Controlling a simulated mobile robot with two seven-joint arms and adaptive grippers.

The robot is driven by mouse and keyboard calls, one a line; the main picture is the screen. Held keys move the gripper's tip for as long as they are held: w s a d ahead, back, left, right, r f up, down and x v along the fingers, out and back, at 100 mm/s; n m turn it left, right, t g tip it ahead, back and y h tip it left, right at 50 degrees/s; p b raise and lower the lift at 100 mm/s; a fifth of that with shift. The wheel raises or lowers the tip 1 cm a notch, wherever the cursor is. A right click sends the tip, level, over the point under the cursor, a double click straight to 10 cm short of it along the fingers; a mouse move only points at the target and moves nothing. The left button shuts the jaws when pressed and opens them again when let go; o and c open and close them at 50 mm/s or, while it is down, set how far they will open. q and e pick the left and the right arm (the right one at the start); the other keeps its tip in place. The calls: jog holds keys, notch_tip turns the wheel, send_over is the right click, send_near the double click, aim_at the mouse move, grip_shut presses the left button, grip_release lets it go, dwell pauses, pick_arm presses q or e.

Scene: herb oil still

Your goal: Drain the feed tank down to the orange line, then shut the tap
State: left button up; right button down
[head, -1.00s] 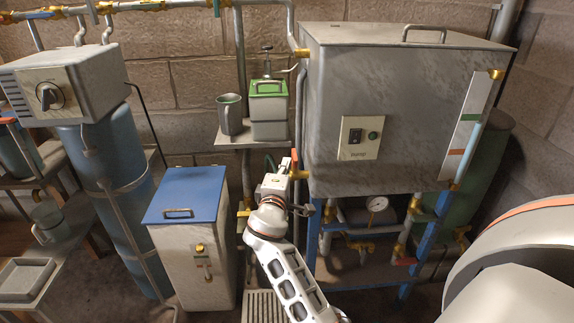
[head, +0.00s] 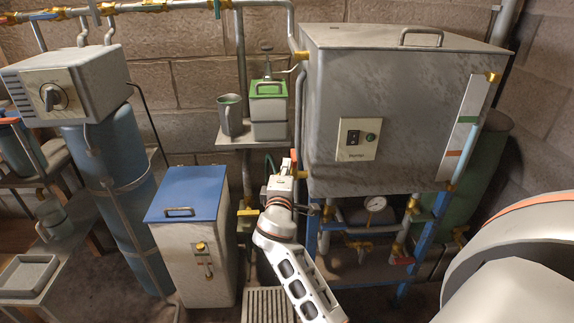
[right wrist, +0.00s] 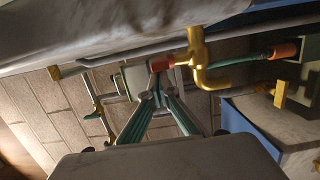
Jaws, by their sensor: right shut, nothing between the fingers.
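The feed tank (head: 410,110) is the big grey metal box on a blue stand. On its front right, a sight tube (head: 468,140) runs beside a white strip with a green mark and a lower orange line (head: 453,153). The liquid level is too small to read surely. At the tank's lower left is a brass tap (right wrist: 198,60) with a red-orange handle end (right wrist: 161,63); in the head view the red part (head: 293,158) shows just above my right gripper (head: 282,170). The right gripper's teal fingers (right wrist: 160,92) are shut, empty, close to the handle. My left gripper is out of view.
A shelf (head: 240,143) with a grey mug (head: 230,115) and a green-topped canister (head: 268,115) is behind the gripper. A blue-lidded box (head: 190,235) stands to its left. A floor grate (head: 268,305) lies below.

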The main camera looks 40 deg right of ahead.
jog(key=n+t+y+p, duration=0.1)
jog(key=s+d+n+t+y+p, duration=0.1)
jog(key=y+p, duration=0.1)
jog(key=n+y+p, duration=0.1)
jog(key=p, duration=0.1)
jog(key=shift+s+d+r+t, duration=0.15)
jog(key=shift+r+t, duration=0.15)
jog(key=shift+t, duration=0.1)
jog(key=n+y+p, duration=0.1)
jog(key=y, duration=0.1)
jog(key=n+t+y+p, duration=0.1)
jog(key=shift+s+d+f+n+y+p, duration=0.2)
jog(key=shift+s+d+n+y+p, duration=0.1)
jog(key=shift+d+y, duration=0.1)
jog(key=shift+s+d+f+p, duration=0.15)
jog(key=shift+d+p, duration=0.1)
jog(key=shift+d, duration=0.2)
jog(key=shift+s+d+r+p, duration=0.1)
jog(key=shift+s+d+p, duration=0.1)
jog(key=shift+d, duration=0.3)
jog(key=shift+f, duration=0.1)
